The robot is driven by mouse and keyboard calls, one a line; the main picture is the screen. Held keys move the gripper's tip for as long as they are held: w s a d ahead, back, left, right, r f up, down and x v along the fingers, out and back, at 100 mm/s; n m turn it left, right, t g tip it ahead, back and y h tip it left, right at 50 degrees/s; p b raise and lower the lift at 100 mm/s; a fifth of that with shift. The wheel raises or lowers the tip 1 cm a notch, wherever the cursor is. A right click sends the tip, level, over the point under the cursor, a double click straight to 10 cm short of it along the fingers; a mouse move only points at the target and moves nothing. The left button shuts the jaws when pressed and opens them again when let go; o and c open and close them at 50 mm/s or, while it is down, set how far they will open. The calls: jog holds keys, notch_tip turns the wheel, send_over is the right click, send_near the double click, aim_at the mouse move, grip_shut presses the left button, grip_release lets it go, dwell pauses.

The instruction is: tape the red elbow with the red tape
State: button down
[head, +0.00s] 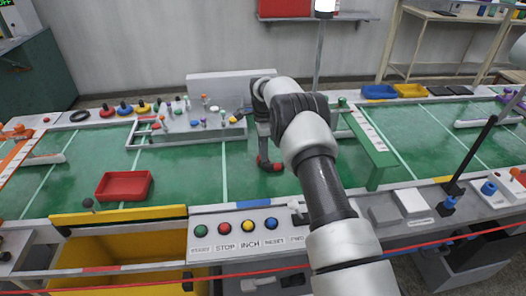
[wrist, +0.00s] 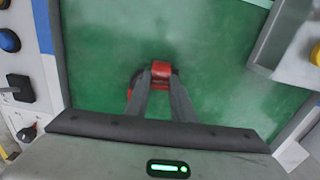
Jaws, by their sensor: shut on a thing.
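My gripper (head: 266,160) points down over the green mat at the middle of the bench. Its jaws are shut on a small red piece (head: 274,166). In the wrist view the red piece (wrist: 161,68) sits between the two fingertips, and a rounded red part (wrist: 134,84) shows beside and behind the left finger. The fingers hide much of it, and I cannot tell whether it is the red elbow, the red tape or both. I also cannot tell whether it touches the mat.
A red tray (head: 124,185) lies on the green bench (head: 190,165) to the left. A white rack with coloured pegs (head: 205,122) stands behind my gripper. Coloured round pieces (head: 125,109) line the back left. A button panel (head: 248,228) is in front. The mat around my gripper is clear.

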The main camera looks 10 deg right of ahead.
jog(key=shift+s+f+b, duration=0.25)
jog(key=shift+f+b, duration=0.3)
jog(key=shift+f, duration=0.4)
dwell(0.5)
jog(key=c, duration=1.4)
grip_release()
jog(key=shift+c, duration=0.2)
jog(key=shift+d, duration=0.1)
notch_tip(320, 180, up, 19)
jog(key=p, duration=0.2)
jog(key=shift+w+a+r+p, duration=0.15)
jog(key=shift+w+a+p, duration=0.05)
jog(key=shift+w+p, duration=0.1)
